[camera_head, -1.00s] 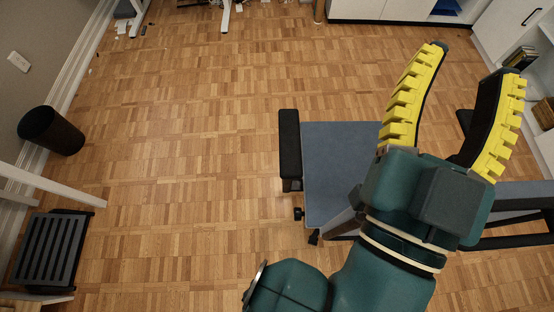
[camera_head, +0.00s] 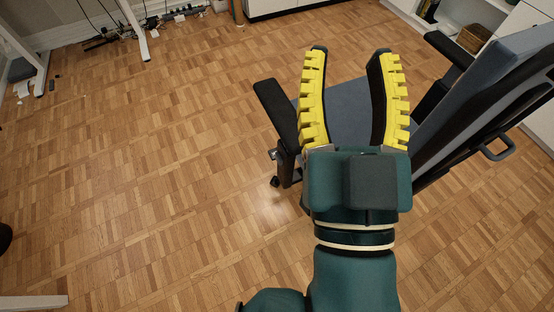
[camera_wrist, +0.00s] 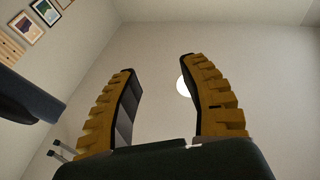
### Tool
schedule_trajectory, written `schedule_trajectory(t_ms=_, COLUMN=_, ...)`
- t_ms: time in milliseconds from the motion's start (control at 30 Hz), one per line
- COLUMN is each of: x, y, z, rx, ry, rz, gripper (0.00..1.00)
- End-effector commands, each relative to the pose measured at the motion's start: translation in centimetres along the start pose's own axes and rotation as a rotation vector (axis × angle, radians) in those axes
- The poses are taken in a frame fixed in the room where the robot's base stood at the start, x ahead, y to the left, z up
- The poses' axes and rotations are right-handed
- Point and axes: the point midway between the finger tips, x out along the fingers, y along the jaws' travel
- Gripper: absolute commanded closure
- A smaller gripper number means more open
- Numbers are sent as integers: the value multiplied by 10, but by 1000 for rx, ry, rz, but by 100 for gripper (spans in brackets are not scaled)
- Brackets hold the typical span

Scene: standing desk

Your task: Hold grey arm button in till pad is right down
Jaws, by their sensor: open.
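The office chair has a blue-grey seat (camera_head: 350,108) and two black arm pads. The near-left arm pad (camera_head: 277,113) is raised on its post, just left of my gripper in the head view. A small light part (camera_head: 272,154) shows on that arm below the pad; I cannot tell whether it is the grey button. The other arm pad (camera_head: 448,48) is at the upper right. My gripper (camera_head: 351,51) is open and empty, its yellow-ridged fingers apart in front of the seat. In the wrist view my gripper (camera_wrist: 156,62) has only wall and ceiling between its fingers.
The chair's tilted backrest (camera_head: 490,105) stands close on the right. White desk legs (camera_head: 135,30) and cables are at the back left, cabinets and shelves at the back right. The parquet floor (camera_head: 130,170) on the left is clear.

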Motion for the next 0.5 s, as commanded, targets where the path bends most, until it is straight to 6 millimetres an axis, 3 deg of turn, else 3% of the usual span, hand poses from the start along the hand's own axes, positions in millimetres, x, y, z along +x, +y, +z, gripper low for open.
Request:
schedule_trajectory(t_ms=167, x=0, y=0, z=1, rx=0, ry=-1, rz=0, gripper=56)
schedule_trajectory(t_ms=400, x=0, y=0, z=1, rx=0, ry=-1, rz=0, gripper=99)
schedule_trajectory(t_ms=500, x=0, y=0, z=1, rx=0, ry=-1, rz=0, gripper=100)
